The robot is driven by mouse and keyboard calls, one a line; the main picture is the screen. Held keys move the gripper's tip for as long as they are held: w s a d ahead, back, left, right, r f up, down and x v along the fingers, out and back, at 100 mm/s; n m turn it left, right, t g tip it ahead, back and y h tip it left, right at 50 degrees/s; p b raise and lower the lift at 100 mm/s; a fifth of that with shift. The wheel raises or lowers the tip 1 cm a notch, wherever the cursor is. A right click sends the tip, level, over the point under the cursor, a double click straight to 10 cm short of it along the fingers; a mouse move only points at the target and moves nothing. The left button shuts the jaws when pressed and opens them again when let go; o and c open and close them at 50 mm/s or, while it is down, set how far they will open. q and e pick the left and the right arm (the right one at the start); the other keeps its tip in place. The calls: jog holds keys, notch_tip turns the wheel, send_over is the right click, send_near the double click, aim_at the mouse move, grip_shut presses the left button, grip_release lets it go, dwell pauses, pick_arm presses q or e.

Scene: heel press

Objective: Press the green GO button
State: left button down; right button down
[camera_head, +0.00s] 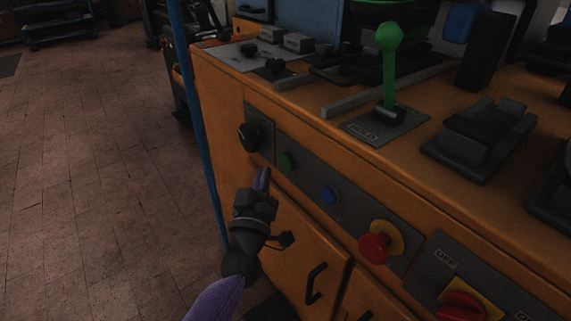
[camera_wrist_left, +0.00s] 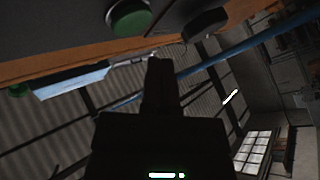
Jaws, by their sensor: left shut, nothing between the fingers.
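The green button (camera_head: 287,161) is on the grey control panel on the front of an orange cabinet, between a black knob and a blue button. It also shows large at the top of the left wrist view (camera_wrist_left: 130,17). My left gripper (camera_head: 263,174) is shut and empty, just below and left of the green button in the head view. In the left wrist view the dark fingers (camera_wrist_left: 160,75) point up, with their tips below the button. I see a gap there and no contact. No label on the button is readable. My right gripper is not in view.
The black knob (camera_head: 249,136), blue button (camera_head: 328,195) and red mushroom button (camera_head: 375,246) share the panel. A red switch (camera_head: 462,305) sits lower right. A green lever (camera_head: 389,65) stands on the cabinet top. A blue post (camera_head: 195,100) rises at the cabinet's left. The floor (camera_head: 90,170) at left is clear.

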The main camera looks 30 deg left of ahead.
aim_at(286, 162)
pick_arm(q)
jog(key=shift+w+d, duration=0.2)
jog(key=shift+w, duration=0.25)
jog(key=shift+w+d, duration=0.2)
jog(key=shift+w, duration=0.25)
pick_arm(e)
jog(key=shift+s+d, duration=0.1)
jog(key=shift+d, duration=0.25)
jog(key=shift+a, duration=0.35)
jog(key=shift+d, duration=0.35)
pick_arm(q)
jog(key=shift+w, duration=0.15)
jog(key=shift+w+d, duration=0.15)
jog(key=shift+w, duration=0.1)
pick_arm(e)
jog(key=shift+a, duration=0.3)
